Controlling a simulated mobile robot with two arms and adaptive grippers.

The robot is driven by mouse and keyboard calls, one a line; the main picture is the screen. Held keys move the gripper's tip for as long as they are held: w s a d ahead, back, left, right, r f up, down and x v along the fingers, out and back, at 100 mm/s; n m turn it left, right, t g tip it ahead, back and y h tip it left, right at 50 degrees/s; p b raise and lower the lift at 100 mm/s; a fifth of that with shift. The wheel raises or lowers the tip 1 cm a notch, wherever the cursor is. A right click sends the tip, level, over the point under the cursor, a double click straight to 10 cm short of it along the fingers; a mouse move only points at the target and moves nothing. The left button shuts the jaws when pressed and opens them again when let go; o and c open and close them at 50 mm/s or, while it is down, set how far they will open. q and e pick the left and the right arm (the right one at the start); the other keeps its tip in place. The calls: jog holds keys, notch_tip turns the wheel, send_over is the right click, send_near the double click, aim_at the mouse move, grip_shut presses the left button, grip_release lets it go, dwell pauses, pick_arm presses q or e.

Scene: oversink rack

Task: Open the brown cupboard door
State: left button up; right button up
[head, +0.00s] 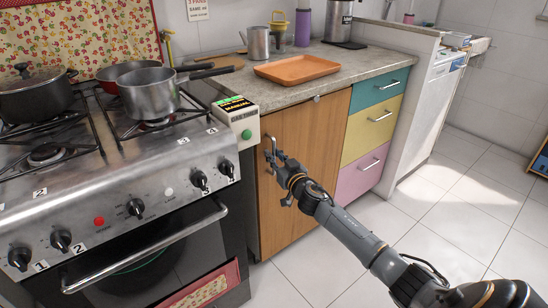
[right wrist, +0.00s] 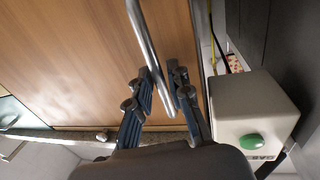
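The brown cupboard door (head: 312,150) is closed, flush in the counter front between the stove and the coloured drawers. Its metal bar handle (head: 268,149) is upright near the door's left edge. My right gripper (head: 275,162) is at this handle. In the right wrist view, the handle (right wrist: 146,42) passes between the fingers of my right gripper (right wrist: 160,72). The fingers are apart, one on each side of the bar, with gaps visible; they do not look clamped on it. My left gripper is not in view.
The stove (head: 130,190) with pots stands left of the door. A grey box with a green button (head: 240,125) sits beside the handle; it also shows in the right wrist view (right wrist: 250,110). Blue, yellow and pink drawers (head: 370,130) are to the right. The tiled floor (head: 430,220) in front is clear.

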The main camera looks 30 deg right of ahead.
jog(key=shift+w, duration=0.2)
grip_shut()
